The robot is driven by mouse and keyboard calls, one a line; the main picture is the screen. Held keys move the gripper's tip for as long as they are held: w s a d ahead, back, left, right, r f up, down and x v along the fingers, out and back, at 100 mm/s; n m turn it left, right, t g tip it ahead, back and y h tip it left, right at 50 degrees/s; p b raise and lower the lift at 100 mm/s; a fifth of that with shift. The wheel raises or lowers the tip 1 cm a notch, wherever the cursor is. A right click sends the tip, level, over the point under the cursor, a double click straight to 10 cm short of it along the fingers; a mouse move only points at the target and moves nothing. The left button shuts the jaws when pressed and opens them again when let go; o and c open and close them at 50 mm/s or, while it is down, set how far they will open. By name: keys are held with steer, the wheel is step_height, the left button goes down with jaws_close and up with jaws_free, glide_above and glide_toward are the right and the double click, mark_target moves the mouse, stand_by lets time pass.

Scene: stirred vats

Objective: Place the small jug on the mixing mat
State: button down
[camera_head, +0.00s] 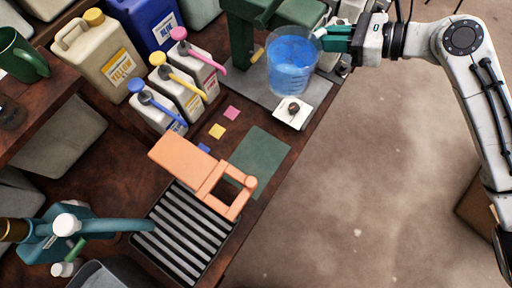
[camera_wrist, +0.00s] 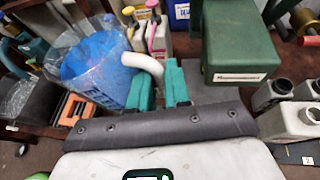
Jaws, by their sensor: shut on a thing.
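The small jug (camera_head: 291,68) is clear with blue contents and a white handle. It is upright in the head view, in front of the green mixer stand. My gripper (camera_head: 338,39) is at its upper right, with its teal fingers shut on the handle. In the wrist view the jug (camera_wrist: 95,72) is at left, and its curved white handle (camera_wrist: 146,64) reaches to the gripper fingers (camera_wrist: 161,88). Whether the jug's base touches anything is unclear. A flat dark green mat (camera_head: 268,153), apparently the mixing mat, lies on the bench below it in the picture, partly covered.
An orange frame (camera_head: 181,156) overlaps the mat's lower left, above a slatted drain grate (camera_head: 178,232). A small white plate with a dark knob (camera_head: 302,113) sits near the bench edge. Jugs with coloured pumps (camera_head: 176,97) stand left. The green mixer (camera_wrist: 240,45) is close.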

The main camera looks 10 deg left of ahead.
steer(key=shift+s+a+r+g, duration=0.35)
steer(key=shift+a+r, duration=0.2)
steer(key=shift+a, duration=0.2)
steer(key=shift+s+f, duration=0.15)
steer(key=s+d+f+m+t, duration=0.1)
steer(key=s+d+f, duration=0.45)
steer(key=f, duration=0.45)
steer(key=s+d+f+m+t, duration=0.1)
steer(key=s+d+f, duration=0.45)
steer(key=f, duration=0.35)
steer(key=shift+w+a+f+b, duration=0.2)
steer(key=shift+w+a+f, duration=0.2)
steer(key=shift+a+f, duration=1.85)
steer(key=shift+w+a+f+b, duration=0.15)
steer(key=shift+w+a+f, duration=0.25)
steer(key=shift+a+f, duration=1.85)
steer(key=shift+w+a+f+b, duration=0.2)
steer(key=shift+w+a+f, duration=0.2)
steer(key=shift+a+f, duration=1.85)
steer(key=shift+a, duration=0.2)
